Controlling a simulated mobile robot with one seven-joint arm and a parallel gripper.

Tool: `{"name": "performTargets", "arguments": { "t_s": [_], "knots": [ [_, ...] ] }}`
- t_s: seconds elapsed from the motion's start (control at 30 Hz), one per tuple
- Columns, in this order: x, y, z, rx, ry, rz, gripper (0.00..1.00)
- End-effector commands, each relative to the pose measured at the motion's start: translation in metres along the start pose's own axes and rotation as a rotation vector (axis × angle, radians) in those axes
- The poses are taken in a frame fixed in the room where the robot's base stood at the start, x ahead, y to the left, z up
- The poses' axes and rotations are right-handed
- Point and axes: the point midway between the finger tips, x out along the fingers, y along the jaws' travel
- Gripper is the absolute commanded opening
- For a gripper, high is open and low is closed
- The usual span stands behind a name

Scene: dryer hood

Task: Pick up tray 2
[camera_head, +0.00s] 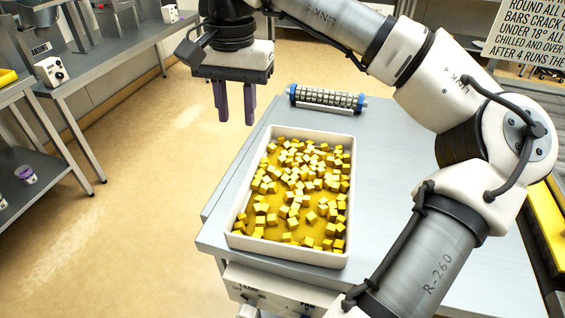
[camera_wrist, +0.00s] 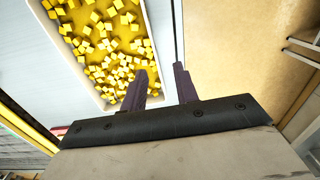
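A white rectangular tray (camera_head: 343,191) holding many small yellow cubes sits on a grey metal bench in the head view. No number shows on it, so I cannot tell whether it is tray 2. The tray also shows in the wrist view (camera_wrist: 153,38), at the upper left. My gripper (camera_head: 236,122) is above and left of the tray's far end in the head view, over the bench's left edge. Its two dark purple fingers point down, apart, with nothing between them. The wrist view shows the same gap between the fingertips (camera_wrist: 163,79).
A roller with blue ends (camera_head: 326,99) lies on the bench behind the tray. The bench (camera_head: 400,262) has a control panel (camera_head: 270,290) on its front. Metal tables (camera_head: 115,52) stand at left across open floor (camera_head: 130,200). My arm spans the right side above the bench.

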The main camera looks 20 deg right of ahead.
Motion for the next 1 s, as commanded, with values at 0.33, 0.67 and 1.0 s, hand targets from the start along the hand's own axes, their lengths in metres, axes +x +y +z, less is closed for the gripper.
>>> {"name": "performTargets", "arguments": {
  "t_s": [0.33,0.67,1.0],
  "knots": [
    [0.042,0.015,-0.006,0.012,0.012,0.037,0.3],
    [0.082,0.015,-0.006,0.012,0.013,0.033,0.3],
    [0.125,0.017,-0.007,0.011,0.011,0.033,0.3]
  ]
}}
